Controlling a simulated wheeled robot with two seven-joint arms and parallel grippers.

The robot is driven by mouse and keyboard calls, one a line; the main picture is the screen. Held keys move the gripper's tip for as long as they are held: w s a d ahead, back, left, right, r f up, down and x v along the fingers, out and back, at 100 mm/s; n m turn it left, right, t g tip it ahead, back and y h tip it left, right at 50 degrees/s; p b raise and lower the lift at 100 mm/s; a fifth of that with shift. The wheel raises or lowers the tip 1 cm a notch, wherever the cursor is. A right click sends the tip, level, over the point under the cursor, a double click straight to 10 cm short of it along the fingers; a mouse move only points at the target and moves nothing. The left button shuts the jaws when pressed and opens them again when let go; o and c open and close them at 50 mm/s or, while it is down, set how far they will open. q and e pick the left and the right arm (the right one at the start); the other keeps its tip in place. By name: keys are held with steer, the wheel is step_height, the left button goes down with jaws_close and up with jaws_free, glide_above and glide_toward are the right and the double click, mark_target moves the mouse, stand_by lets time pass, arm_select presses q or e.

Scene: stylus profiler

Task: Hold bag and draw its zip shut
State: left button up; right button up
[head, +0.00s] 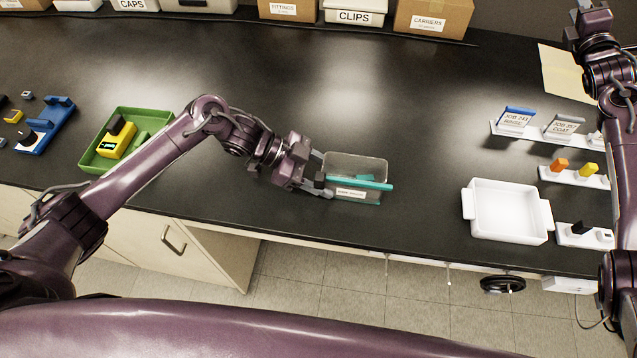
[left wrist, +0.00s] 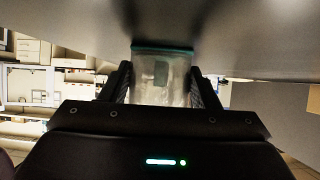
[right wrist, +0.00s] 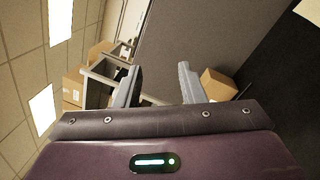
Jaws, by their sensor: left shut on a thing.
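The bag (head: 352,167) is clear with a teal zip strip (head: 372,185) and a white printed label. It lies near the front edge of the black bench, in the middle of the head view. My left gripper (head: 322,180) is shut on the bag's left side. In the left wrist view the bag (left wrist: 160,90) shows between the two fingers, with a teal line along its top and a dark patch on it. My right gripper (right wrist: 158,85) is open and empty, raised at the far right; its fingers stand apart in the right wrist view.
A white tray (head: 507,211) stands right of the bag. Racks with cards (head: 516,119) and small coloured parts (head: 588,170) are behind and beside it. A green tray (head: 103,146) is at the left. Labelled boxes (head: 354,14) line the back. The bench middle is clear.

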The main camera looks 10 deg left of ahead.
steer(key=s+a+r+n+g+y, duration=0.1)
steer(key=a+r+n+y, duration=0.35)
steer(key=a, duration=0.55)
steer(key=a+r+n+g+y, duration=0.1)
steer(key=a+r+n+y, duration=0.35)
steer(key=a, duration=0.65)
steer(key=s+a+r+n+g+y, duration=0.1)
steer(key=a+r+n+y, duration=0.4)
steer(key=a, duration=0.5)
steer(key=s+a+r+n+g+y, duration=0.1)
steer(key=s+a+n+g+y, duration=0.1)
steer(key=s+a+n+g, duration=0.75)
steer(key=s+a+r+n+g+y, duration=0.15)
steer(key=s+a+n, duration=0.45)
steer(key=a, duration=0.9)
steer(key=s+a+f+n+g+h, duration=0.4)
steer(key=s+a+f+n, duration=0.15)
steer(key=s, duration=0.35)
steer(key=s+a+f+n+g+h, duration=0.3)
steer(key=s+a+f+n+h, duration=0.1)
steer(key=s+f+n, duration=0.4)
steer(key=n+t+h, duration=0.2)
steer(key=n+h, duration=0.3)
steer(key=h, duration=0.5)
glide_toward(319, 177)
steer(key=shift+w+f, duration=0.1)
steer(key=shift+f, duration=0.15)
step_height(319, 177, down, 9)
